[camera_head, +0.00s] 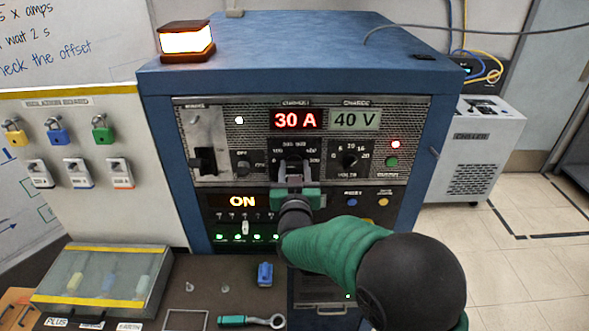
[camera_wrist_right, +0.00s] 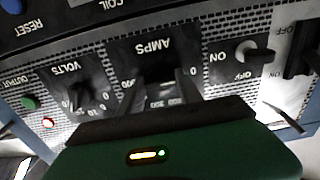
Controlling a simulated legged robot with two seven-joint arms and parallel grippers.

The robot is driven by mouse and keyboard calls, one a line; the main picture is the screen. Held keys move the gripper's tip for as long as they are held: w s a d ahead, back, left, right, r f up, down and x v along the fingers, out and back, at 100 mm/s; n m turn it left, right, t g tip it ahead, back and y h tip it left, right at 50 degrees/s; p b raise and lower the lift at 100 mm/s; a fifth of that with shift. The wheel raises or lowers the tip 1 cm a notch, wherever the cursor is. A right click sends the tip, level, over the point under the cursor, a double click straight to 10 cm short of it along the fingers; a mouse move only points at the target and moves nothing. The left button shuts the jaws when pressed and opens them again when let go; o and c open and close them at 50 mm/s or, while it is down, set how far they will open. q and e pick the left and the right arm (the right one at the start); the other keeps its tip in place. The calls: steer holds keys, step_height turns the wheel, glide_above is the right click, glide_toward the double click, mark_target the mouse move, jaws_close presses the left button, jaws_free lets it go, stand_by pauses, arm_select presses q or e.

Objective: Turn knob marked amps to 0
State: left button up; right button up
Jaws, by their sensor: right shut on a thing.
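The power supply panel (camera_head: 262,112) faces me on the blue cabinet. Its red display (camera_head: 296,120) reads 30 A. The amps knob lies behind my right gripper (camera_head: 293,175) in the head view and is mostly hidden. In the wrist view, upside down, the AMPS label (camera_wrist_right: 152,47) sits by the dark amps knob (camera_wrist_right: 158,74), at the fingertips of my right gripper (camera_wrist_right: 160,88). That gripper is shut on the knob. The knob's pointer cannot be made out. My left gripper is not in view.
The volts knob (camera_head: 350,155) sits just right of the amps knob, below a 40 V display (camera_head: 354,120). An ON display (camera_head: 243,201) and small switches lie below. A lit beacon (camera_head: 187,41) stands on the cabinet.

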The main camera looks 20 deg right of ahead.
steer(key=o, duration=1.4)
steer(key=b+v, duration=0.2)
steer(key=v, duration=1.4)
steer(key=shift+s+a, duration=0.15)
steer(key=shift+s, duration=0.2)
